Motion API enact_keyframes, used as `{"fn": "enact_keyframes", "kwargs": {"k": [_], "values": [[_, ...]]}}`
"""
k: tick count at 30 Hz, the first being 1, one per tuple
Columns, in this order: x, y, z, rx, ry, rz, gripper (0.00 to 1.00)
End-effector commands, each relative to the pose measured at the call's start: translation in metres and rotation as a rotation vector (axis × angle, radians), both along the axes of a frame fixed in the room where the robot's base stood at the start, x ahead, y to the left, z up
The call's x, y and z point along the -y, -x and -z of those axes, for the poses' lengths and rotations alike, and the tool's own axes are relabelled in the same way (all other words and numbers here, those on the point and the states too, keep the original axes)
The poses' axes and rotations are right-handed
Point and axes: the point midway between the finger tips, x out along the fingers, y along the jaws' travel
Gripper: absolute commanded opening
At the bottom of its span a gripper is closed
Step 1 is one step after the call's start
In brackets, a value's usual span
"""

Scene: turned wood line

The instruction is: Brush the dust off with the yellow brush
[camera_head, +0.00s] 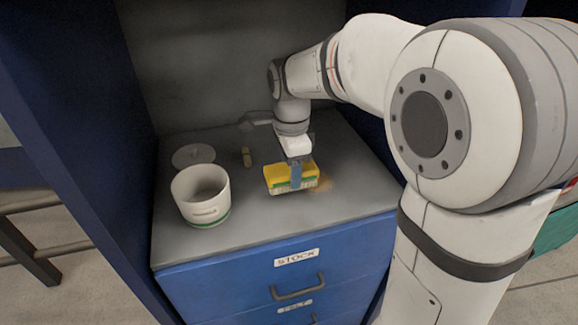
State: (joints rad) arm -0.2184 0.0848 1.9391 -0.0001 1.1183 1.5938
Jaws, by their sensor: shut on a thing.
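The yellow brush (278,174), with a green band and a pale lower edge, is on or just above the grey cabinet top. My gripper (297,172) points down and is shut on the brush, one blue-grey finger showing across its front side. A brownish dusty patch (322,184) shows on the top just right of the brush. Part of the patch may be hidden under the brush and gripper. I cannot tell whether the brush presses on the surface.
A white pot (203,199) with a green base band stands open at the left, with a round grey lid (193,155) behind it. Dark walls enclose the sides and back. The front right top is clear above the blue drawers (270,285).

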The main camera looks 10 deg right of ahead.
Motion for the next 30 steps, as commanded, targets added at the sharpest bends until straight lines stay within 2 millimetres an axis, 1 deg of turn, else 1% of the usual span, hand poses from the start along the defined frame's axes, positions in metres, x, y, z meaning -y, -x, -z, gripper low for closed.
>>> {"fn": "enact_keyframes", "kwargs": {"k": [14,30], "values": [[-0.001,0.000,0.000,0.000,0.000,-0.001,0.32],[-0.001,0.000,0.010,0.000,0.000,-0.002,0.32]]}}
